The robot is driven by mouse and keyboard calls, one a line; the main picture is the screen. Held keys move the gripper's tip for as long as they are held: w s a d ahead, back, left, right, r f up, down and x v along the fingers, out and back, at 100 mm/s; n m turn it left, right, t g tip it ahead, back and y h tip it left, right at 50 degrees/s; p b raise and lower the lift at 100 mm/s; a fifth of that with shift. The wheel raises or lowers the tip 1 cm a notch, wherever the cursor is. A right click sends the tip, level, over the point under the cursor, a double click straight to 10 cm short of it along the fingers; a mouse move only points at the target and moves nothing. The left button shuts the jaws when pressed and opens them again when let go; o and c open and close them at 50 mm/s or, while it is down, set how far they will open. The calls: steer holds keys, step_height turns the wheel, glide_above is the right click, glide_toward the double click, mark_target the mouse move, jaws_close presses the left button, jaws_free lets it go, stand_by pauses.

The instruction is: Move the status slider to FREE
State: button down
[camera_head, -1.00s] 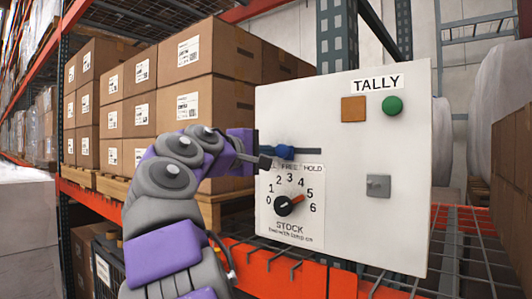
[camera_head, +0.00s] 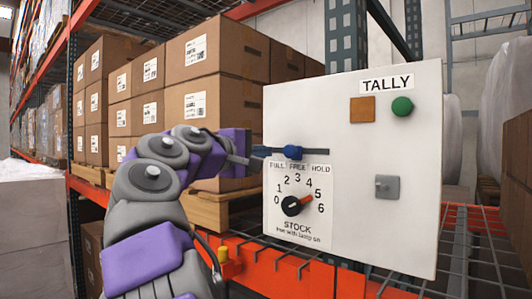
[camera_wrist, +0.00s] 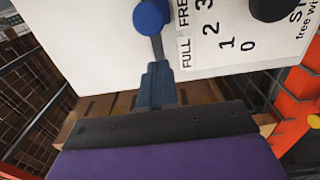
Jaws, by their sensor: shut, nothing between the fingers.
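The status slider is a blue knob (camera_head: 292,152) on a dark horizontal slot in the white TALLY panel (camera_head: 350,225). Below the slot are the labels FULL, FREE and HOLD, left to right. The knob stands about above FREE, slightly left of that word's middle. My gripper (camera_head: 260,151) is shut and empty at the slot's left end, left of the knob. In the wrist view, the gripper's blue fingertips (camera_wrist: 157,75) are together, and a stretch of slot shows between them and the knob (camera_wrist: 151,17).
Stacked cartons (camera_head: 215,60) stand behind my arm. An orange rack beam (camera_head: 340,283) runs below.

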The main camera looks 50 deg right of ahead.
steer(key=a, duration=0.7)
steer(key=shift+s+p, duration=0.25)
steer(key=shift+p, duration=0.15)
steer(key=shift+d, duration=0.1)
steer(key=s+a+f+y+b, duration=0.1)
steer(key=s+f+y+b, duration=0.2)
steer(key=f, duration=0.9)
steer(key=s+a+f+y+b, duration=0.2)
steer(key=f+y, duration=0.1)
steer(key=f, duration=0.9)
steer(key=s+a+f+y+b, duration=0.1)
steer(key=s+f+y+b, duration=0.2)
steer(key=f, duration=0.9)
steer(key=s+a+f+g+y+b, duration=0.1)
steer(key=s+a+f+y+b, duration=0.1)
steer(key=s+a+f, duration=0.4)
steer(key=s+a+f+g+y+b, duration=0.1)
steer(key=s+a+f+y, duration=0.3)
steer(key=f, duration=1)
steer(key=s+a+f+g+y+b, duration=0.1)
steer(key=s+a+f+y+b, duration=0.2)
steer(key=s+a+f, duration=0.5)
steer(key=a+f, duration=0.3)
steer(key=shift+s+a+m+b, duration=0.3)
steer(key=shift+s+a+m, duration=0.05)
steer(key=shift+s+m, duration=0.05)
steer(key=shift+d+r, duration=0.1)
